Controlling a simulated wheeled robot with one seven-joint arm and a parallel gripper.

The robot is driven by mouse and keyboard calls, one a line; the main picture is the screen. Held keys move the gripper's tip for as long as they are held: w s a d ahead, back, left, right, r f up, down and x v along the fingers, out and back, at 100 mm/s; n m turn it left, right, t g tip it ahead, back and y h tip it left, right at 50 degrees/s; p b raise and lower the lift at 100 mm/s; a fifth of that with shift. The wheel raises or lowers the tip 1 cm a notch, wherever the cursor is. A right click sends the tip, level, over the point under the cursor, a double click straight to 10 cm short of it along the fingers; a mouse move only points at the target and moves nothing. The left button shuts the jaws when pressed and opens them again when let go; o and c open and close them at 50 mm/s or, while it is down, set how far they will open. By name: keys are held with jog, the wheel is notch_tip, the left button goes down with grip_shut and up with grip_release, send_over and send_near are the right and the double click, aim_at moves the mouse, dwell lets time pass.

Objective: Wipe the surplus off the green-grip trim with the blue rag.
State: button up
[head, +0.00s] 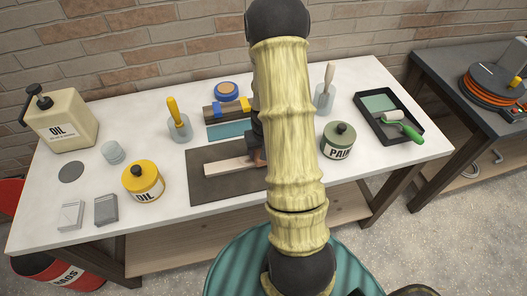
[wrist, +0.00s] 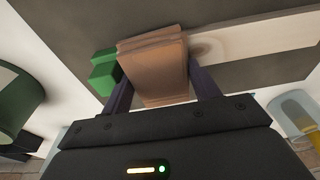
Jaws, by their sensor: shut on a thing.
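My gripper (wrist: 160,92) is shut on a folded tan-brown pad or rag (wrist: 153,52), which looks brown, not blue. In the head view my arm hides most of the gripper. The trim (wrist: 270,38) is a pale wooden strip lying on a dark mat; it also shows in the head view (head: 228,167). A darker round patch (wrist: 205,48) shows on the strip close beside the pad. A green block (wrist: 104,72), apparently the grip, lies at the strip's left end in the wrist view. The pad is over the strip near that block; I cannot tell whether they touch.
The dark mat (head: 205,190) lies mid-bench. A dark wooden piece with blue blocks (head: 228,110) and a teal strip (head: 229,130) lie behind it. A yellow oil tin (head: 143,181) stands left, a green paint tin (head: 338,141) and roller tray (head: 388,117) right. Brush jars flank my arm.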

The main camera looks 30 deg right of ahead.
aim_at(255, 155)
jog(key=shift+s+a+r, duration=0.15)
jog(key=shift+s+a, duration=0.05)
jog(key=shift+s, duration=0.3)
jog(key=shift+w, duration=0.1)
jog(key=shift+w+a+f, duration=0.15)
jog(key=shift+w+a, duration=0.05)
jog(key=shift+a, duration=0.5)
jog(key=shift+w+a+f, duration=0.1)
jog(key=shift+w+a, duration=0.05)
jog(key=shift+a, duration=0.5)
jog(key=shift+a, duration=0.15)
jog(key=shift+w+a+r, duration=0.1)
jog(key=shift+w+a, duration=0.15)
jog(key=shift+a, duration=0.4)
jog(key=shift+w+a, duration=0.25)
jog(key=shift+a, duration=0.35)
